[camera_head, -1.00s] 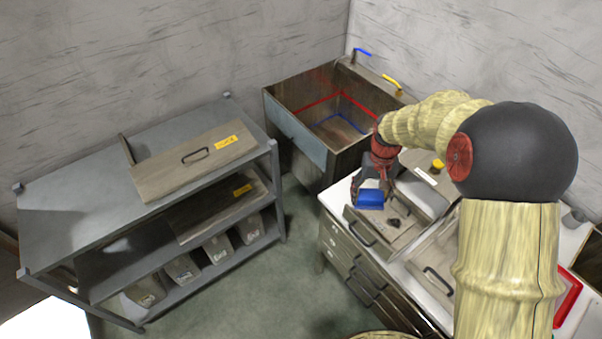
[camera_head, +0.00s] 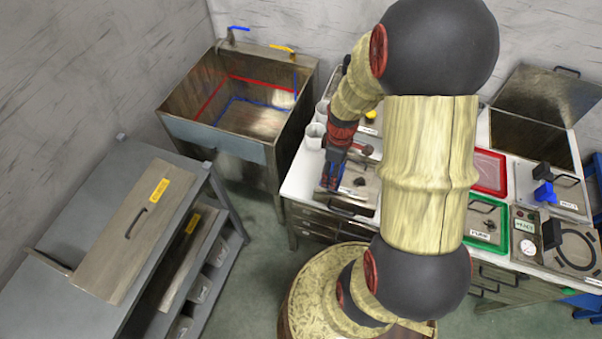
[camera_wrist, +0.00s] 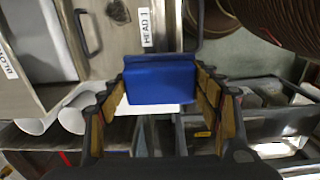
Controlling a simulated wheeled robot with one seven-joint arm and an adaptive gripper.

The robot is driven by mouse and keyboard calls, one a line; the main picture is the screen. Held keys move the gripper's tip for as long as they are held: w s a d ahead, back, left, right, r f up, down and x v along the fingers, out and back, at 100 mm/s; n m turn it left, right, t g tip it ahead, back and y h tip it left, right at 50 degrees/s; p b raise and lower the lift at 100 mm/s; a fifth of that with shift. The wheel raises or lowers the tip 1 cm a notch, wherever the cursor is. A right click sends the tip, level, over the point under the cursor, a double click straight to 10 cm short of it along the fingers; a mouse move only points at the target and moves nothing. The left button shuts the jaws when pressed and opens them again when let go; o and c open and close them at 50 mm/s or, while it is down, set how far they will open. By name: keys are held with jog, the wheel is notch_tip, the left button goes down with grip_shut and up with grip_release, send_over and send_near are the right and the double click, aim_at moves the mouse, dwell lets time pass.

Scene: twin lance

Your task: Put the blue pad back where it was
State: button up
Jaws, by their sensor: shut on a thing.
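The blue pad (camera_wrist: 160,82) is between the fingers of my gripper (camera_wrist: 163,88) in the wrist view. The fingers are shut on its two sides. In the head view my gripper (camera_head: 331,175) points down over the left end of the white counter, by a metal lidded unit (camera_head: 351,203). There the pad is mostly hidden by the gripper. In the wrist view a plate labelled HEAD 1 (camera_wrist: 146,27) lies beyond the pad. I cannot tell whether the pad touches anything under it. A second blue block (camera_head: 545,192) sits on a unit at the right of the counter.
White cups (camera_head: 314,135) stand on the counter close to my gripper. A red tray (camera_head: 487,172) and a green tray (camera_head: 488,222) lie farther right. A sink (camera_head: 230,125) is behind left, and a grey shelf (camera_head: 80,215) is at front left. Open floor lies between.

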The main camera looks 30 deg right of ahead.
jog(key=shift+s+d, duration=0.1)
jog(key=shift+s, duration=0.1)
jog(key=w+a+f, duration=0.1)
jog(key=w+f, duration=0.2)
jog(key=w, duration=0.1)
jog(key=w+a+f+b, duration=0.1)
jog(key=w+f, duration=0.2)
jog(key=w, duration=0.1)
jog(key=w+a+f+b, duration=0.1)
jog(key=w+a+f, duration=0.1)
jog(key=w+f, duration=0.1)
jog(key=shift+w+f, duration=0.1)
jog(key=shift+w, duration=0.5)
jog(key=shift+w+f, duration=0.3)
jog(key=shift+f, duration=0.1)
jog(key=shift+f+b, duration=0.35)
jog(key=shift+f, duration=1.15)
jog(key=shift+f, duration=0.15)
jog(key=o, duration=1)
